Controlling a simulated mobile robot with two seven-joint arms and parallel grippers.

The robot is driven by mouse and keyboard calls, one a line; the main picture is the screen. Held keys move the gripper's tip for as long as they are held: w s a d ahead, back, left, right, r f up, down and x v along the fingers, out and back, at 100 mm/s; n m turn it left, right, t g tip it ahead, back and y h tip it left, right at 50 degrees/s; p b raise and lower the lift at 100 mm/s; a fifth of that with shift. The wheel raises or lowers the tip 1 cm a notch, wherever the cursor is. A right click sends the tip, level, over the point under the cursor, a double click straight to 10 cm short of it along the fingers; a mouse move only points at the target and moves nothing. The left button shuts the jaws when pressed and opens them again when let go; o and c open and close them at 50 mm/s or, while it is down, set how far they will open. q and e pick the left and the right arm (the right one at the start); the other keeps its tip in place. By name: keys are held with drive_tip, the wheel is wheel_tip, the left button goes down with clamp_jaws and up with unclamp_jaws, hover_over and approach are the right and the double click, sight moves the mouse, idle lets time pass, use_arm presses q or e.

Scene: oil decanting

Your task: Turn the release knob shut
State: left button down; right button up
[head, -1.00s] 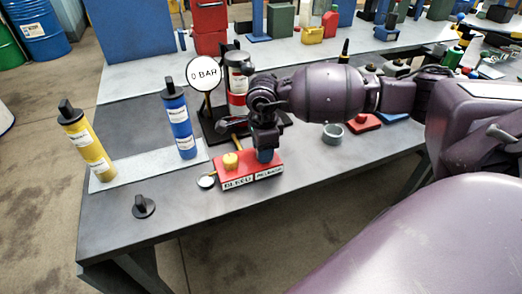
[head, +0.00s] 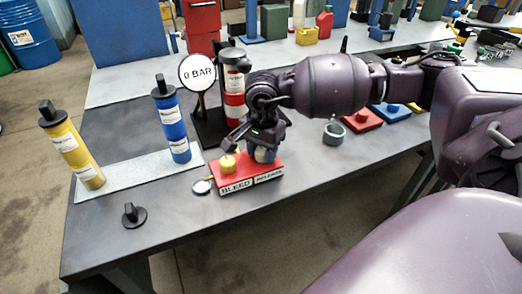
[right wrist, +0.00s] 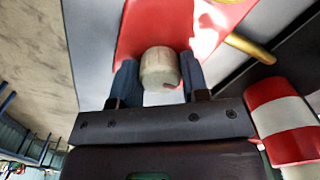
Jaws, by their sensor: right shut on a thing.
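A red block (head: 225,176) stands near the bench's front edge. It has a yellow knob (head: 228,164) on the left, above the word BLEED, and a beige-grey round knob (head: 264,155) on the right, above a second label that is hard to read. My right gripper (head: 262,150) is over the right knob, and its blue fingers hide part of it. In the right wrist view the fingers stand on either side of this knob (right wrist: 159,68), shut on it. A round gauge (head: 197,72) behind reads 0 BAR. My left gripper is not in view.
A blue cylinder (head: 174,125) and a yellow cylinder (head: 73,150) stand on a light strip at left. A black knob (head: 133,214) sits on the bench in front. A red-and-white cylinder (head: 234,92) stands behind my gripper. A grey ring (head: 334,132) lies to the right.

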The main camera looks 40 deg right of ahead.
sight(262, 150)
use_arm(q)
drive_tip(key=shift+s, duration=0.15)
use_arm(e)
drive_tip(key=shift+r, duration=0.1)
drive_tip(key=o, duration=0.9)
wheel_tip(262, 150, up, 10)
drive_tip(key=shift+f+p, duration=0.15)
drive_tip(key=shift+p, duration=0.35)
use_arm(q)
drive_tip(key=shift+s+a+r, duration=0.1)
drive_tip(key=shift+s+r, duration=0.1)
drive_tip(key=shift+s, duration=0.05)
use_arm(e)
drive_tip(key=shift+r, duration=0.5)
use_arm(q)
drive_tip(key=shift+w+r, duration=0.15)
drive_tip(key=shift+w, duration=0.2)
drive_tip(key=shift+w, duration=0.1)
